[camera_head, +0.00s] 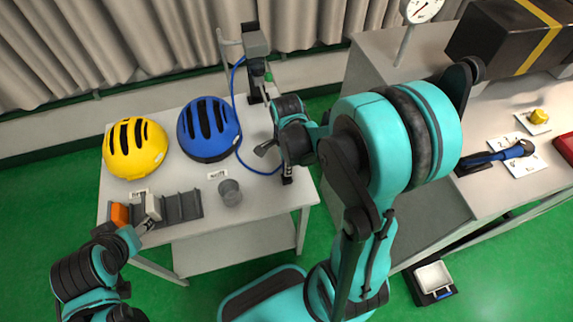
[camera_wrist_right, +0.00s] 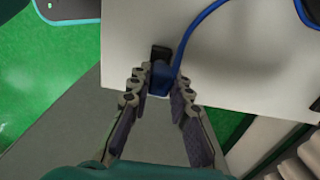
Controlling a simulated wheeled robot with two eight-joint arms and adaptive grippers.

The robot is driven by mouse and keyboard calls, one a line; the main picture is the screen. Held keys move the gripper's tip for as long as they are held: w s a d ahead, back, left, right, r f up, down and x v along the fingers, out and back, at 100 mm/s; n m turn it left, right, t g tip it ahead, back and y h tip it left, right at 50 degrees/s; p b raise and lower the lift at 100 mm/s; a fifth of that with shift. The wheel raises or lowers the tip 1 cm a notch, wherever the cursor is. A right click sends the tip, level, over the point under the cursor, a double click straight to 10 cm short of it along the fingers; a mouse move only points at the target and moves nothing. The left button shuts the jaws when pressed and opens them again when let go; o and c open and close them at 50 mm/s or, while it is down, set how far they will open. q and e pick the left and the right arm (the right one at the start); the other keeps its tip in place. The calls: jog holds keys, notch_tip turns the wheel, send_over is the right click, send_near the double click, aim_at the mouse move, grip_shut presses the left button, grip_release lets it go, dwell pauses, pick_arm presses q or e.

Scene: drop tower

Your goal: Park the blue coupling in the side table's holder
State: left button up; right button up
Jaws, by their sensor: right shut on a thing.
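The blue coupling (camera_wrist_right: 160,80) sits between the fingertips of my right gripper (camera_wrist_right: 158,88) in the right wrist view, and the gripper is shut on it. A blue hose (camera_wrist_right: 188,40) runs from it across the tabletop. A small black piece, probably the holder (camera_wrist_right: 160,52), lies right beside the coupling near the edge of the side table (camera_wrist_right: 240,85). I cannot tell if the coupling is seated in it. In the head view my right gripper (camera_head: 287,172) is at the table's right edge, and the arm hides the coupling. My left gripper (camera_head: 142,226) is at the table's front left; its jaws are unclear.
A yellow helmet (camera_head: 136,148), a blue helmet (camera_head: 209,130), a grey cup (camera_head: 230,192) and a grey rack (camera_head: 180,208) with an orange block (camera_head: 119,214) stand on the side table. A workbench (camera_head: 490,198) stands at the right, with green floor around.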

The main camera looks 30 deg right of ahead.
jog(key=shift+f, duration=0.35)
jog(key=shift+f+b, duration=1.3)
jog(key=shift+b, duration=0.15)
jog(key=shift+f, duration=0.2)
jog(key=o, duration=0.9)
jog(key=shift+o, duration=0.2)
jog(key=shift+r, duration=0.1)
notch_tip(320, 180, up, 12)
jog(key=shift+f, duration=0.1)
